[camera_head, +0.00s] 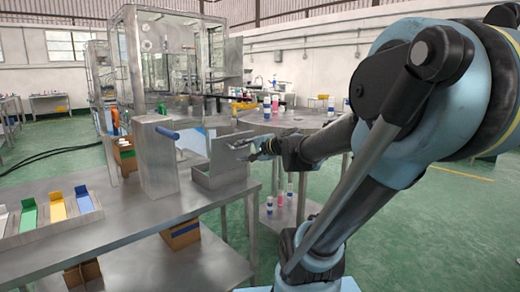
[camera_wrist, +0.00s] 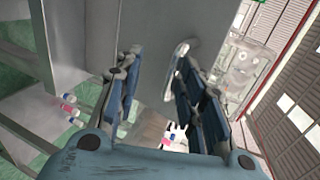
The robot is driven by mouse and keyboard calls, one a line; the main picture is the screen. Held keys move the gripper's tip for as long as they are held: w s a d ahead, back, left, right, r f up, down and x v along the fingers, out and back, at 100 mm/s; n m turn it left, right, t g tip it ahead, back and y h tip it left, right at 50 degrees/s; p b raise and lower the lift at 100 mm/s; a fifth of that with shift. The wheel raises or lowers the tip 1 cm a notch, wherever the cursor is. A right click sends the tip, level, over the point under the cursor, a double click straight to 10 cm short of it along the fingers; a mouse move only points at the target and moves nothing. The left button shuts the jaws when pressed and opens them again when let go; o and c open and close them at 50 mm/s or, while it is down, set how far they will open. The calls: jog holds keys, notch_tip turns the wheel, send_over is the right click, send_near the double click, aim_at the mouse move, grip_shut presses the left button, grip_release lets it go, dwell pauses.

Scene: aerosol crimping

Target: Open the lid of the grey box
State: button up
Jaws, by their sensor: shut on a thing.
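The grey box (camera_head: 222,179) stands near the far right end of the metal table. Its flat grey lid (camera_head: 222,151) is raised and stands roughly upright above the box. My gripper (camera_head: 243,147) is at the right side of the lid and shut on its handle. In the wrist view, the lid (camera_wrist: 165,25) fills the top middle, and the pale bar handle (camera_wrist: 176,70) shows between the blue fingers of my gripper (camera_wrist: 155,85). The exact contact of the fingertips on the handle is hard to make out. The inside of the box is not clear.
A metal cabinet with a blue handle (camera_head: 167,132) stands left of the box. Green, yellow and blue trays (camera_head: 57,207) lie at the table's left. A round table (camera_head: 285,121) with bottles stands behind. Cardboard boxes (camera_head: 181,235) sit underneath.

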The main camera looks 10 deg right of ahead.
jog(key=v, duration=1)
jog(key=shift+s+r, duration=0.25)
jog(key=shift+s, duration=0.15)
jog(key=shift+s, duration=0.1)
jog(key=shift+f, duration=0.1)
jog(key=s+f+n+g+h, duration=0.1)
jog(key=s+f+n+g, duration=0.25)
jog(key=f, duration=0.35)
jog(key=s+f+n+g+h, duration=0.1)
jog(key=s+f+n+g, duration=0.25)
jog(key=f, duration=0.45)
jog(key=s+d+f+n+g+h, duration=0.2)
jog(key=s+d+f+n+h, duration=0.2)
jog(key=s+d+f+h, duration=0.2)
notch_tip(320, 180, down, 3)
jog(key=shift+s+d+r, duration=0.1)
jog(key=shift+s+d, duration=0.15)
jog(key=shift+d, duration=0.75)
